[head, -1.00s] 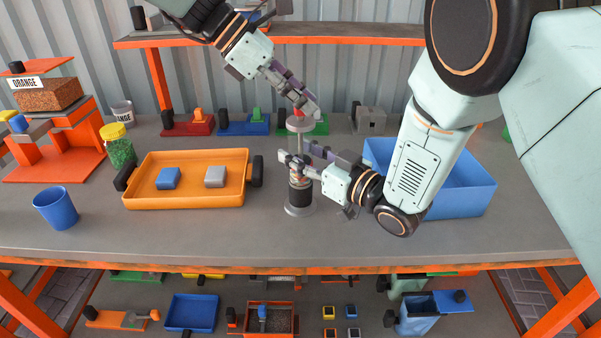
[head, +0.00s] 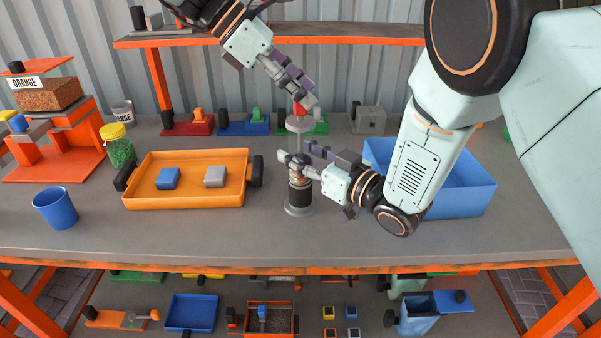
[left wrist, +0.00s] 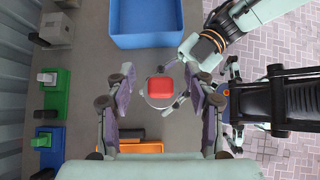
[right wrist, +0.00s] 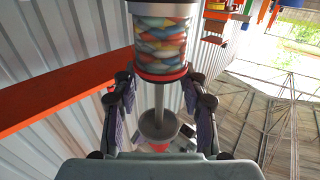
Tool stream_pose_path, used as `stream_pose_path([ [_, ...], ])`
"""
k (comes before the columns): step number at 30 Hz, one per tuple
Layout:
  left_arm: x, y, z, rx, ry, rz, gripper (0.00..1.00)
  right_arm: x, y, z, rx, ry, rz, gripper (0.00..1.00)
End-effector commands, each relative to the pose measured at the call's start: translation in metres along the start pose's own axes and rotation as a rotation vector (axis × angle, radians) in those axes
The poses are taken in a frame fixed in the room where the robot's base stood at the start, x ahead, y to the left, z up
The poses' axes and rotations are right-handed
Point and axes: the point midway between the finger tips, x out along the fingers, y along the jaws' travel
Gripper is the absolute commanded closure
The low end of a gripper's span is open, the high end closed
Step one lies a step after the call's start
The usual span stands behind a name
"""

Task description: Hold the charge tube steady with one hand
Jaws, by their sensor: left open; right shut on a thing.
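The charge tube (head: 299,198) stands upright on the bench with a grey base. A rod and grey disc (head: 299,124) rise from it, with a red knob (head: 299,108) on top. My right gripper (head: 298,165) is shut on the tube's upper part from the right. In the right wrist view the clear tube (right wrist: 160,38) shows coloured pellets inside, and the rod and disc lie between the fingers (right wrist: 160,110). My left gripper (head: 308,98) is open, close above the knob. In the left wrist view the red knob (left wrist: 160,86) sits between its spread fingers (left wrist: 161,82), apart from them.
An orange tray (head: 190,198) with a blue and a grey block is left of the tube. A blue bin (head: 470,199) stands right, partly behind my right arm. A blue cup (head: 56,208) is far left. The bench front is clear.

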Motion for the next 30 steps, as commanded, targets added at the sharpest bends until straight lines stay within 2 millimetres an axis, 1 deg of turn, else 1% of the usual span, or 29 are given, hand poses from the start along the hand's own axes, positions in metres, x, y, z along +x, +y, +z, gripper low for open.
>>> stream_pose_path([
  [16,-0.033,0.000,0.033,0.001,0.000,0.001,0.46,0.000,0.001,0.000,0.000,-0.001,0.002,1.00],
  [20,-0.036,0.000,0.036,-0.001,0.000,-0.001,0.46,0.000,0.001,0.000,0.000,-0.001,0.002,1.00],
  [30,-0.036,0.000,0.036,-0.001,0.000,0.000,0.46,0.000,0.000,0.000,0.000,-0.001,0.001,1.00],
])
